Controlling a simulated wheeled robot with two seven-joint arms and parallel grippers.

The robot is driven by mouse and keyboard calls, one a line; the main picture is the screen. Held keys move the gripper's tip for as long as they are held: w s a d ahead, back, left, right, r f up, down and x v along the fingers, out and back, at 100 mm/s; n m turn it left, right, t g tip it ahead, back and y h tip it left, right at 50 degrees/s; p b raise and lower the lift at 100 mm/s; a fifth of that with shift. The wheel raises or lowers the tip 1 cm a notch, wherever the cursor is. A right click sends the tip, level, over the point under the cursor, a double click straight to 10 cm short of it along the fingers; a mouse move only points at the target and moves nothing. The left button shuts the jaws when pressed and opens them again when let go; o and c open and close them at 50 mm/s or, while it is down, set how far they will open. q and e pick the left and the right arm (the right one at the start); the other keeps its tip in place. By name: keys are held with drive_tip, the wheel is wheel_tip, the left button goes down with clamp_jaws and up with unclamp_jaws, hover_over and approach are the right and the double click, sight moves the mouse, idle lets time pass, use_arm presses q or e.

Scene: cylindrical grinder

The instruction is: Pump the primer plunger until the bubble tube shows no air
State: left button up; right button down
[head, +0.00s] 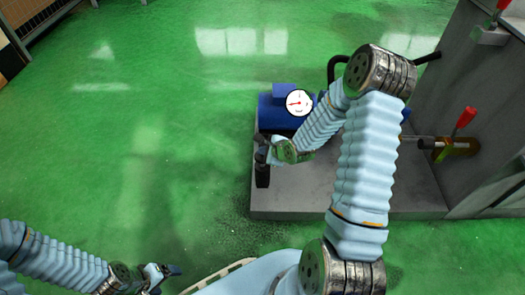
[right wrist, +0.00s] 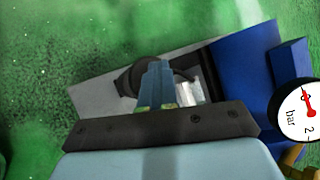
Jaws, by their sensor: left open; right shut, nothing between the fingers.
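A blue pump body (head: 272,112) with a white round gauge (head: 299,102) stands on a grey base plate; the gauge also shows at the right edge of the right wrist view (right wrist: 299,110). My right gripper (head: 262,152) is at the plate's left end, above or beside a dark upright piece (head: 262,177). In the right wrist view its fingers (right wrist: 155,82) are shut and empty, in front of a black round part (right wrist: 138,78) that may be the plunger knob. Whether they touch is unclear. I cannot make out the bubble tube. My left gripper (head: 168,271) is open, low over the floor.
The grey base plate (head: 310,198) carries the pump. A grey machine wall (head: 415,110) stands at the right, with a red-handled valve (head: 464,120) on a brass fitting. A black hose (head: 334,64) rises behind the pump. The green floor at the left is clear.

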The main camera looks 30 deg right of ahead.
drive_tip(key=shift+r+p, duration=0.9)
drive_tip(key=shift+r, duration=0.5)
drive_tip(key=shift+r, duration=0.1)
wheel_tip(320, 180, up, 5)
drive_tip(key=p, duration=0.4)
